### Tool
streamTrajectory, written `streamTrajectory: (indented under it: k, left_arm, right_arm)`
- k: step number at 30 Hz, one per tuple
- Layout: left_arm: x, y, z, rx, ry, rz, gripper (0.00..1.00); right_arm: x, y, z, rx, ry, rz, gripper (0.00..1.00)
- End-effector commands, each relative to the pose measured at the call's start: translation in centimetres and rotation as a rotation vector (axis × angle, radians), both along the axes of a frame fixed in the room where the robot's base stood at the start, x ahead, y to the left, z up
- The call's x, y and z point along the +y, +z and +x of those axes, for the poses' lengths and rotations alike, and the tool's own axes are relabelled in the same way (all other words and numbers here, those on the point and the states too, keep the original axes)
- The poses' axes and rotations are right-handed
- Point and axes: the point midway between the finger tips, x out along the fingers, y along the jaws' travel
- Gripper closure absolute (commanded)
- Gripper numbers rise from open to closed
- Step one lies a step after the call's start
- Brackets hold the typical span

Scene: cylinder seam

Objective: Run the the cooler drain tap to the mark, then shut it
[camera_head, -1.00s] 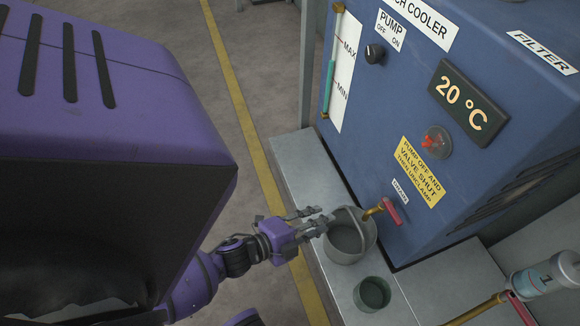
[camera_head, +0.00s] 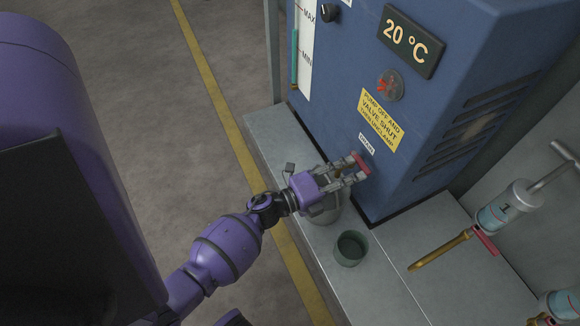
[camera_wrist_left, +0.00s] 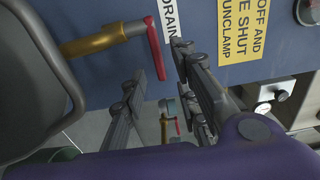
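The cooler's drain tap has a red lever (camera_head: 361,164) below the DRAIN label; in the wrist view the red lever (camera_wrist_left: 155,47) joins a brass spout (camera_wrist_left: 95,42). My left gripper (camera_head: 355,172) is at the lever. In the wrist view its fingers (camera_wrist_left: 158,78) are apart, with the lever near their tips; contact cannot be told. A grey jug (camera_head: 328,214) stands under the tap, mostly hidden by my gripper; it fills the left of the wrist view (camera_wrist_left: 30,85). Its inside and any mark are hidden. My right gripper is not in view.
A small grey-green cup (camera_head: 350,248) stands on the metal ledge (camera_head: 395,285) right of the jug. The blue cooler (camera_head: 335,95) shows 20 °C and has a sight gauge (camera_head: 294,58). Another brass spout (camera_head: 438,251) with a red lever is at the right.

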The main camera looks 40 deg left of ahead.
Motion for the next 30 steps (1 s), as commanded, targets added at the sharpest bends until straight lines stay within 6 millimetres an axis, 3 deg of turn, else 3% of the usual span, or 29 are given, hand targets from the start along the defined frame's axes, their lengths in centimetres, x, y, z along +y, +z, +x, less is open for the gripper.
streamTrajectory:
  k: [9,20,27,30]
  left_arm:
    - [-1.6,-0.1,4.4,0.0,0.0,-0.001,0.72]
    - [-1.9,0.0,5.2,0.001,0.001,-0.001,0.72]
    - [-1.9,0.0,5.2,0.001,0.001,-0.001,0.99]
    - [-1.9,0.0,5.2,0.001,0.001,-0.001,1.0]
  right_arm:
    - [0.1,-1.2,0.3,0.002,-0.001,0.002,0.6]
    - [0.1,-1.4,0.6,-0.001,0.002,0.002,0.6]
    - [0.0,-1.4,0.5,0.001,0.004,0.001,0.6]
    - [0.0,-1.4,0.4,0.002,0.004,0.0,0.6]
